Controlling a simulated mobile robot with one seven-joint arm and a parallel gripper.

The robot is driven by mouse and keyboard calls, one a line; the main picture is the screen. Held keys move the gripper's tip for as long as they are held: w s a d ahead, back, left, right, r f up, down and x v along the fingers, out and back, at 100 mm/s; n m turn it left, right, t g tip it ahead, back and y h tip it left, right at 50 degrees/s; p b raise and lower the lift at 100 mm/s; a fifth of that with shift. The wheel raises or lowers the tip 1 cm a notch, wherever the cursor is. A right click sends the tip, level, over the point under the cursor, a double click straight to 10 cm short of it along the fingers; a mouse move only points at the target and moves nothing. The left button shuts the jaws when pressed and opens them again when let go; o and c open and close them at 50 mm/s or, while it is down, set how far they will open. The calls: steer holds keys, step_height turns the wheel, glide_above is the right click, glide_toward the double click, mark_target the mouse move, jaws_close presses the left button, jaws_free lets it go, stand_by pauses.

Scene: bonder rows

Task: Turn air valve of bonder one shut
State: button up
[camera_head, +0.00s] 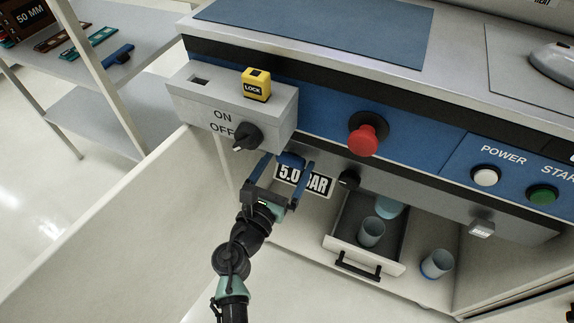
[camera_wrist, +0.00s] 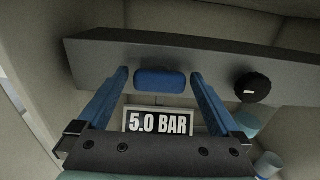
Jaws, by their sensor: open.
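A blue handle (camera_head: 291,160), which looks like the air valve, sits on the grey panel under the bonder's blue front. The wrist view shows it head-on as a short, rounded blue bar (camera_wrist: 160,81) lying across the picture. My gripper (camera_head: 288,163) is open, with one blue finger on each side of the handle. In the wrist view small gaps show between the fingertips and the handle's ends. A sign reading "5.0 BAR" (camera_head: 304,180) is just below the handle, partly behind my gripper; it also shows in the wrist view (camera_wrist: 158,121).
A black knob (camera_head: 348,180) is right of the handle. An open drawer (camera_head: 341,249) with cups is below right.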

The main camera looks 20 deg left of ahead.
steer(key=c, duration=1.2)
steer(key=shift+o, duration=0.2)
steer(key=m+b, duration=0.1)
steer(key=m, duration=0.1)
steer(key=m+b, duration=0.1)
steer(key=shift+d+f+m, duration=0.15)
steer(key=shift+d+m, duration=0.05)
steer(key=shift+m, duration=0.2)
steer(key=m+b, duration=0.2)
steer(key=m, duration=0.3)
steer(key=shift+d+f+m+b, duration=0.1)
steer(key=shift+m+b, duration=0.2)
steer(key=shift+b, duration=0.05)
steer(key=m+b, duration=0.3)
steer(key=m, duration=0.2)
steer(key=shift+f, duration=0.15)
steer(key=shift+m+b, duration=1)
steer(key=shift+m, duration=0.8)
